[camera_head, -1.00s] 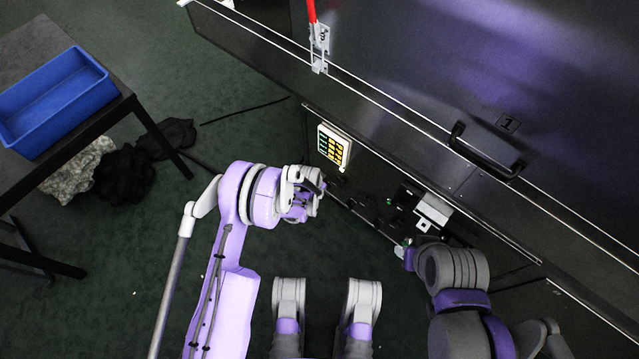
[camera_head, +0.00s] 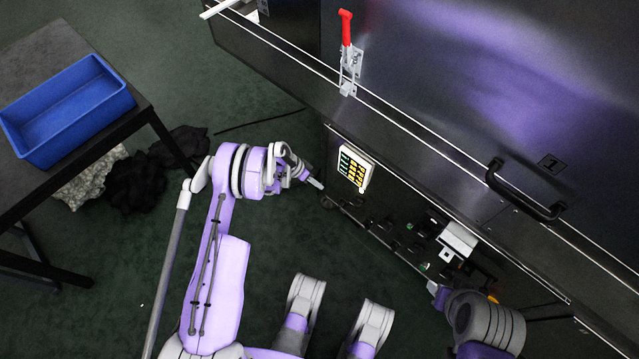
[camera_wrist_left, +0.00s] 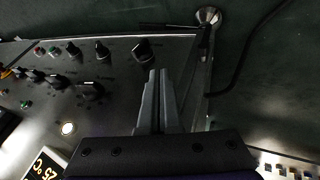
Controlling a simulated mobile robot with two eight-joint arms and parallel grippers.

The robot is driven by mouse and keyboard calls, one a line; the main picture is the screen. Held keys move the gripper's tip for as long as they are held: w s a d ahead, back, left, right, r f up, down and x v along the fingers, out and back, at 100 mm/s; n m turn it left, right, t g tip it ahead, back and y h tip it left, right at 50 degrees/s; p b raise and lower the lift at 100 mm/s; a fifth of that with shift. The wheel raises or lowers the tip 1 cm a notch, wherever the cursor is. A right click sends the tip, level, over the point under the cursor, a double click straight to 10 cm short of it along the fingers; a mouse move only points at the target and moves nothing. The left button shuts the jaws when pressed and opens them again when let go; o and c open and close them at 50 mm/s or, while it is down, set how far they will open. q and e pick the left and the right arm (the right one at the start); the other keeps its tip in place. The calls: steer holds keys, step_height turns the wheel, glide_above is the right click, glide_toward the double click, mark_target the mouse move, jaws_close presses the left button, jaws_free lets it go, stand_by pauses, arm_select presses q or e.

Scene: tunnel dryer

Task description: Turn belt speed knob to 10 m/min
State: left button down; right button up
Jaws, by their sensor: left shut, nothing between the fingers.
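A dark control panel (camera_head: 400,235) with several black knobs runs along the lower side of the machine. In the left wrist view, a larger black knob (camera_wrist_left: 143,50) sits near the panel's end, with other knobs in a row to its left. No scale or label is readable, so I cannot tell which is the belt speed knob or its setting. My left gripper (camera_head: 316,183) is by the panel's left end. In the wrist view its fingers (camera_wrist_left: 158,73) are shut and empty, their tips appearing just below the larger knob; contact cannot be told. My right gripper (camera_head: 437,289) is mostly hidden by its arm near the panel's right end.
A red-handled clamp (camera_head: 346,50) and a black door handle (camera_head: 523,190) are on the machine. A blue bin (camera_head: 65,110) stands on a dark table at left. A lit display (camera_wrist_left: 45,165) shows in the wrist view.

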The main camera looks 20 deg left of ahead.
mark_target(340, 202)
arm_select(q)
steer(key=d+f+b, duration=0.2)
steer(key=d+f, duration=0.4)
steer(key=shift+s+d+f, duration=0.1)
steer(key=shift+d, duration=0.35)
steer(key=shift+s+d+y, duration=0.2)
steer(key=shift+d+y, duration=0.4)
